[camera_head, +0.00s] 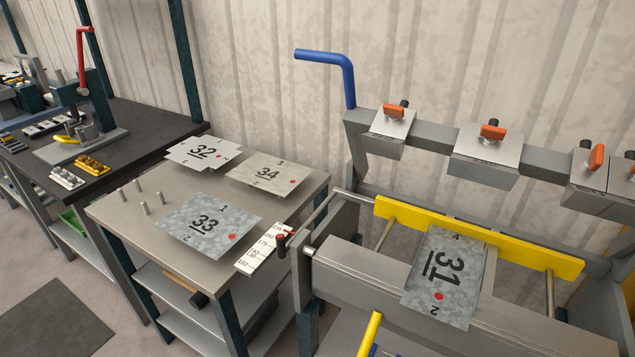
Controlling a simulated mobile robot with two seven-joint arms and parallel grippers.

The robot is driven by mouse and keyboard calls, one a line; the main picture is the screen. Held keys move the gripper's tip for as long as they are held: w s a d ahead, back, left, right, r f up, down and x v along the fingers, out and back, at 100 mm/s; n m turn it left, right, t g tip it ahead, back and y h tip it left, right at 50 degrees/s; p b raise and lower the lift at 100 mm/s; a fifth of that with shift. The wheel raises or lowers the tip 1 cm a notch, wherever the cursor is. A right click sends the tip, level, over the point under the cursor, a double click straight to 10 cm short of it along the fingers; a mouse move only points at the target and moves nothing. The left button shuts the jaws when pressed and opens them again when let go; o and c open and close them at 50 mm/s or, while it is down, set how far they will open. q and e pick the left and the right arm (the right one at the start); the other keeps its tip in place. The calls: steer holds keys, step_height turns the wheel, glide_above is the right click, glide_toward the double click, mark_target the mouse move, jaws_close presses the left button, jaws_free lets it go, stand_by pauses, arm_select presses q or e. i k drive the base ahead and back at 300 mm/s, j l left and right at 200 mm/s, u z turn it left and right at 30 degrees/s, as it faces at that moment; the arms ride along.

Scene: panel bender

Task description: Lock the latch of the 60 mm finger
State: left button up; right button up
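The panel bender's upper beam (440,140) carries several grey clamping fingers with orange latches. The leftmost, narrow finger (388,143) has its latch (397,109) lying across the top. A wider finger (487,158) to its right has a latch (492,132) that also lies across. A third finger (598,199) has a latch (597,157) that stands more upright. A fourth finger (628,180) is cut off by the right edge. The width labels are too small to read, so I cannot tell which finger is the 60 mm one. Neither gripper is in view.
Sheet 31 (442,278) lies on the bender bed at the yellow backstop bar (500,240). A blue handle (335,62) rises at the beam's left end. Sheets 32, 33 (208,228) and 34 lie on the side table (130,235). A dark bench (150,118) stands farther left.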

mark_target(593, 161)
steer(key=z, duration=1.45)
